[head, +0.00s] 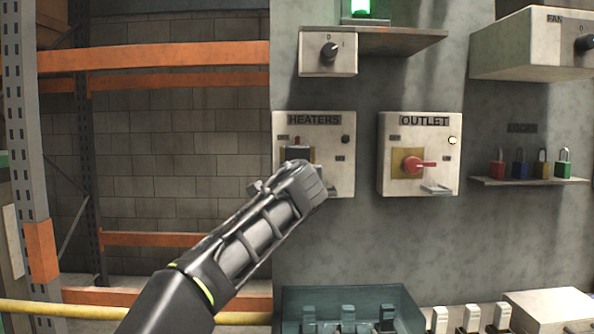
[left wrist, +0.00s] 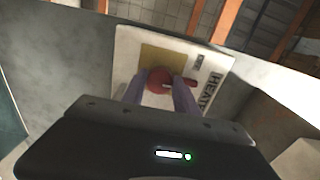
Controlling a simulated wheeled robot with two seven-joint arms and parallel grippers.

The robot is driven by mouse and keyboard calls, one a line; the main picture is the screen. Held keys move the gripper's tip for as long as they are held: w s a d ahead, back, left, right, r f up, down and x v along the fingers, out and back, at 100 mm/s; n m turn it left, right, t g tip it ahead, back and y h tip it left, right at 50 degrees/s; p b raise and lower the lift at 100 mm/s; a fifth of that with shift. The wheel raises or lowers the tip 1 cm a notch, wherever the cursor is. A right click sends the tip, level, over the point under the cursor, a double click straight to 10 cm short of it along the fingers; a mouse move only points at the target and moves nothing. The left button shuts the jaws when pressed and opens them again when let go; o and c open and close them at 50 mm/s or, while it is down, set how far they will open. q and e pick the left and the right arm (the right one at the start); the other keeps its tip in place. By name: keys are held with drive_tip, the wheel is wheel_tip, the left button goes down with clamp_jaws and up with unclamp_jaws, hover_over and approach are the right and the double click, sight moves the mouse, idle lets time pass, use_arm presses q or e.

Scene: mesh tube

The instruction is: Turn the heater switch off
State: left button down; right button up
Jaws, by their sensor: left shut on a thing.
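The HEATERS box (head: 314,121) is a pale panel on the grey wall, with a yellow plate behind its switch. My left gripper (head: 298,157) is in front of it and hides most of the switch in the head view. A small red tip of the heater switch (head: 297,140) shows above the gripper, pointing up. In the left wrist view, my left gripper (left wrist: 160,97) has its fingers shut on the round red heater switch (left wrist: 159,78), whose handle points right toward the HEATERS lettering. The heater lamp (head: 346,139) is dark. My right gripper is not in view.
To the right is the OUTLET box (head: 432,184) with a red handle pointing right and a lit white lamp. A padlock shelf (head: 530,182) is further right. A knob box (head: 313,65) is above; a teal bin (head: 350,295) is below.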

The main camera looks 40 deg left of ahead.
use_arm(q)
drive_tip(key=c, duration=0.9)
unclamp_jaws()
drive_tip(key=shift+c, duration=0.2)
drive_tip(key=shift+s, duration=0.1)
drive_tip(key=b+v, duration=0.1)
drive_tip(key=v, duration=0.6)
drive_tip(key=shift+s+d+b, duration=0.2)
drive_tip(key=shift+d+b, duration=0.05)
drive_tip(key=shift+b, duration=0.15)
